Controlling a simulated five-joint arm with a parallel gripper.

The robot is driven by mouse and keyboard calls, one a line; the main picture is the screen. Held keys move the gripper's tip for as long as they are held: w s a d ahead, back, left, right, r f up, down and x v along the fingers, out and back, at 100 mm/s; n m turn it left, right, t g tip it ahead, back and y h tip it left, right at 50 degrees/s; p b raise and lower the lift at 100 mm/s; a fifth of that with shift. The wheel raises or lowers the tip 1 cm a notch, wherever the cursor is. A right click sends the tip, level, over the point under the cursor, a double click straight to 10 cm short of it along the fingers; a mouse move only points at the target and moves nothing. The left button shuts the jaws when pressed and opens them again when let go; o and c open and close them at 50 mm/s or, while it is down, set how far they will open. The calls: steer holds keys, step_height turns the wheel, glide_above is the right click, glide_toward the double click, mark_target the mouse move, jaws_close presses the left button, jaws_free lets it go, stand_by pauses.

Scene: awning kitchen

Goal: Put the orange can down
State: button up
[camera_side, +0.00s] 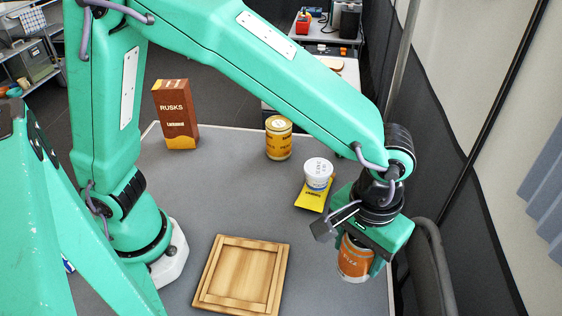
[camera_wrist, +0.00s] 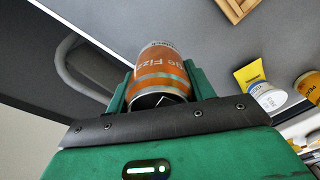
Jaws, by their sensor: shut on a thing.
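The orange can (camera_side: 354,259) is held in my gripper (camera_side: 366,262) near the right edge of the grey table. In the side view it hangs below the wrist, partly covered by the gripper. In the wrist view the can (camera_wrist: 160,72) sits between the two green fingers (camera_wrist: 158,90), which are shut on it. Its printed label shows there. I cannot tell whether the can's bottom touches the table.
A wooden tray (camera_side: 204,296) lies left of the can. A white tub (camera_side: 318,172) with a yellow packet (camera_side: 313,198), a yellow can (camera_side: 278,138) and a brown rusks box (camera_side: 176,114) stand farther back. A dark chair (camera_side: 430,270) is beside the table's right edge. Bare table (camera_side: 225,190) lies mid-table.

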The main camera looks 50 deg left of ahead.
steer(key=w+a+n, duration=0.2)
steer(key=a+n, duration=0.2)
steer(key=a, duration=0.6)
steer(key=w+a+r+n, duration=0.1)
steer(key=w+a+n, duration=0.15)
steer(key=a, duration=0.65)
steer(key=w+a+n, duration=0.2)
steer(key=a+n, duration=0.3)
steer(key=a, duration=0.5)
steer(key=s+a+n, duration=0.4)
steer(key=a, duration=0.5)
steer(key=shift+a, duration=0.3)
steer(key=shift+r, duration=0.1)
steer(key=shift+a+f, duration=2.75)
steer(key=shift+a, duration=0.2)
steer(key=shift+a+f, duration=2.75)
steer(key=shift+a, duration=0.15)
steer(key=shift+f, duration=0.15)
